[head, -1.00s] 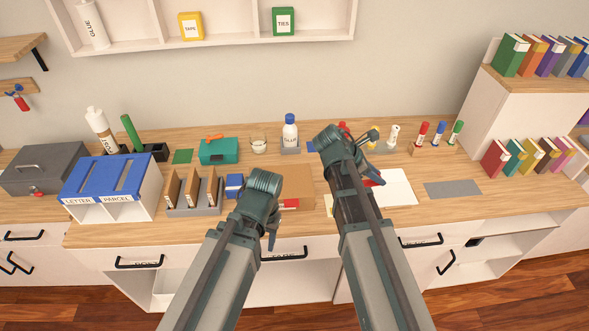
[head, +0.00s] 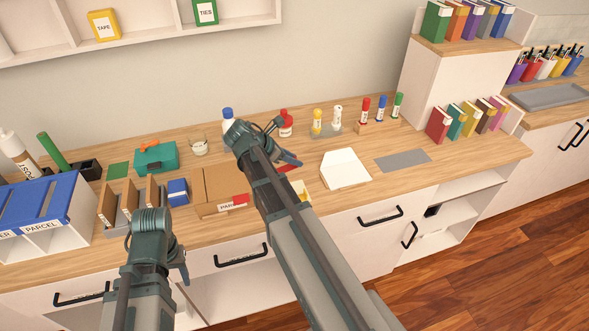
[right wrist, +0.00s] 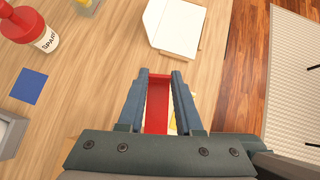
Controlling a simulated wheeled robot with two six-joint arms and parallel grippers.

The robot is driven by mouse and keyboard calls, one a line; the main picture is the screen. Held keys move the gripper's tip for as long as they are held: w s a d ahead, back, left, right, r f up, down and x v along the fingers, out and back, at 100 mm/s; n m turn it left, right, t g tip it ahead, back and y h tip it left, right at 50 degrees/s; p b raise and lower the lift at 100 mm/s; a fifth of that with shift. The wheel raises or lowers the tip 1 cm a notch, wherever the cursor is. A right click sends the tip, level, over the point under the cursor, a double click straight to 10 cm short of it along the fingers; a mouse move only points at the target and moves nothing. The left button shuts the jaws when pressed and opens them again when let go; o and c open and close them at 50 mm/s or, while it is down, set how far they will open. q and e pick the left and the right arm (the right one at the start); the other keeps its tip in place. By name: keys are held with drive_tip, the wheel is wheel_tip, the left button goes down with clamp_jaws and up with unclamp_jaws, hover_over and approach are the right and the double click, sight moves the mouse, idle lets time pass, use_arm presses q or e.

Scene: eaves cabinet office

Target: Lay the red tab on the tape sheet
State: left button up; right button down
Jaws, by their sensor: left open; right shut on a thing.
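My right gripper (head: 288,160) is shut on a narrow red piece, the red tab (right wrist: 156,104), held lengthwise between its fingers in the right wrist view. A bit of red also shows under its fingers in the head view. It is over the bench, left of a white flapped sheet (head: 345,169). A pale yellow sheet (head: 302,191) is partly hidden behind my right arm; I cannot tell if it is the tape sheet. A sliver of yellow (right wrist: 172,123) shows beside the red piece. My left gripper (head: 182,266) is open and empty, low at the bench's front.
A cardboard box (head: 216,184) with a red patch lies left of my right arm. A red-topped bottle (head: 286,124), glue sticks and markers stand behind. A grey mat (head: 403,160) lies at the right. A blue-topped sorter (head: 40,204) stands at the left.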

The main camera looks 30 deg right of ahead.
drive_tip(key=shift+d+f, duration=0.4)
drive_tip(key=shift+d, duration=0.25)
use_arm(q)
drive_tip(key=shift+f, duration=0.45)
drive_tip(key=shift+f, duration=0.1)
use_arm(e)
drive_tip(key=shift+f, duration=0.15)
wheel_tip(320, 180, down, 8)
drive_tip(key=b, duration=0.8)
drive_tip(key=shift+f+b, duration=0.15)
drive_tip(key=shift+b, duration=0.2)
use_arm(q)
wheel_tip(320, 180, down, 8)
drive_tip(key=shift+f, duration=0.1)
use_arm(e)
drive_tip(key=shift+c, duration=0.9)
unclamp_jaws()
